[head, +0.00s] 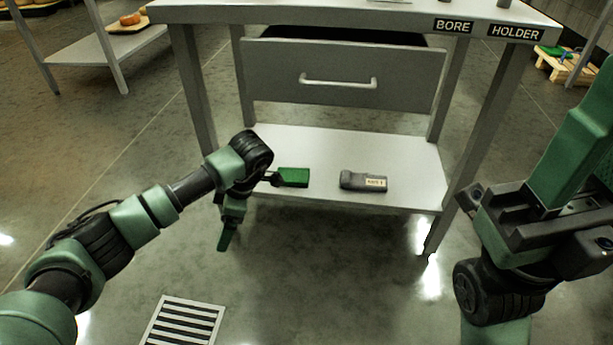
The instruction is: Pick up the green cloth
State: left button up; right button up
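A flat green thing (553,50) lies on a wooden pallet at the far upper right; it is too small to tell whether it is the cloth. A green block-shaped thing (293,177) with a dark end lies on the table's lower shelf, just right of my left wrist; it looks stiff, not clearly cloth. My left gripper (226,238) points down in front of the shelf's front edge, apart from the green block. It shows nearly edge-on, with nothing seen in it. My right gripper (583,135) is large and close at the right, pointing up, partly cut off by the frame; its opening is unclear.
A grey table (345,14) with a slightly open drawer (345,88) stands ahead, labelled BORE and HOLDER. A grey handheld device (362,181) lies on its lower shelf (340,148). The pallet (569,68) stands behind right. Another shelf (85,50) stands behind left. A floor grate (184,322) lies in front.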

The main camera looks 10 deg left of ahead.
aim_at(293, 178)
jog(key=i+l+z, duration=0.4)
jog(key=i+l, duration=0.55)
jog(key=l, duration=0.2)
jog(key=k+j, duration=0.1)
jog(key=j, duration=1.1)
jog(key=k, duration=0.05)
